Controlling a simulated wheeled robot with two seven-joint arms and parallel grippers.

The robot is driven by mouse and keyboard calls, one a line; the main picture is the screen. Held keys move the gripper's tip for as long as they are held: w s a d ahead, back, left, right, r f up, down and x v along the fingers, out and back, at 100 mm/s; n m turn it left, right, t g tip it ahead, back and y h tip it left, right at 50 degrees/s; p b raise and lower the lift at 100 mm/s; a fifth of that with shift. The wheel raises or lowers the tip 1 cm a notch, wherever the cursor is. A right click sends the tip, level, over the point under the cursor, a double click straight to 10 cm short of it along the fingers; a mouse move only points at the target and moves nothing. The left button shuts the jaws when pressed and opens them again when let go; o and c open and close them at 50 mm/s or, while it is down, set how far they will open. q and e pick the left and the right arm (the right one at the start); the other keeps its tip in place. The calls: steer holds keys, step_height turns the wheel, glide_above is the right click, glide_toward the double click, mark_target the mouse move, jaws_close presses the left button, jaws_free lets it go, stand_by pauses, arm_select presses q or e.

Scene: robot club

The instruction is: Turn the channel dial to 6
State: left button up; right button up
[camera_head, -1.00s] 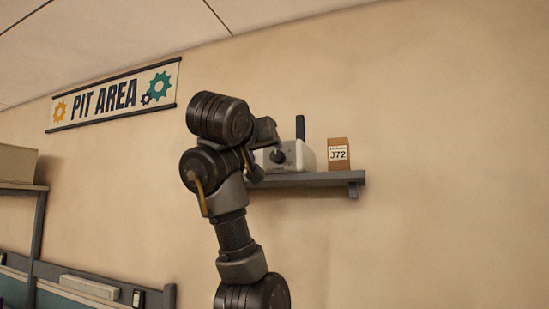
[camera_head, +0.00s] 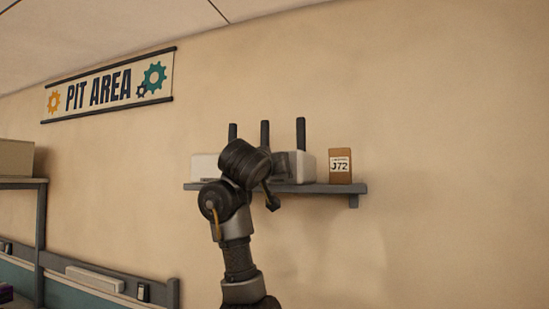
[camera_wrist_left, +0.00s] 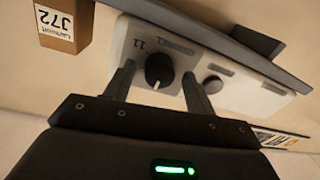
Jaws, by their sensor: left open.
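The white box (camera_head: 205,167) with three black antennas stands on the wall shelf, partly hidden behind my arm. In the left wrist view, turned nearly upside down, the box front (camera_wrist_left: 141,67) shows a black dial (camera_wrist_left: 159,70) with a white pointer mark aimed toward the picture bottom. A marking like "11" sits beside it; other numbers are not readable. My left gripper (camera_wrist_left: 158,73) is open, its fingers on either side of the dial; I cannot tell whether they touch it. In the head view my gripper (camera_head: 281,180) is before the box and the dial is hidden. My right gripper is not in view.
A brown box labelled J72 (camera_head: 340,167) stands at the right end of the grey shelf (camera_head: 325,189). A smaller dark knob (camera_wrist_left: 214,84) is on the box front beside the dial. A PIT AREA banner (camera_head: 108,86) hangs on the wall. The wall at right is clear.

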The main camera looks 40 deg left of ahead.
arm_select(q)
steer(key=shift+w, duration=0.2)
steer(key=shift+c, duration=0.4)
steer(key=c, duration=0.9)
steer(key=shift+f+m+t+b, duration=0.1)
steer(key=shift+m+t+b, duration=0.1)
steer(key=shift+m+b, duration=2.6)
steer(key=shift+f+m+t+b, duration=0.1)
steer(key=shift+m+t+b, duration=0.1)
steer(key=shift+m+b, duration=2.55)
steer(key=shift+m+p, duration=0.45)
steer(key=shift+m, duration=0.2)
steer(key=o, duration=1)
steer(key=shift+r, duration=0.1)
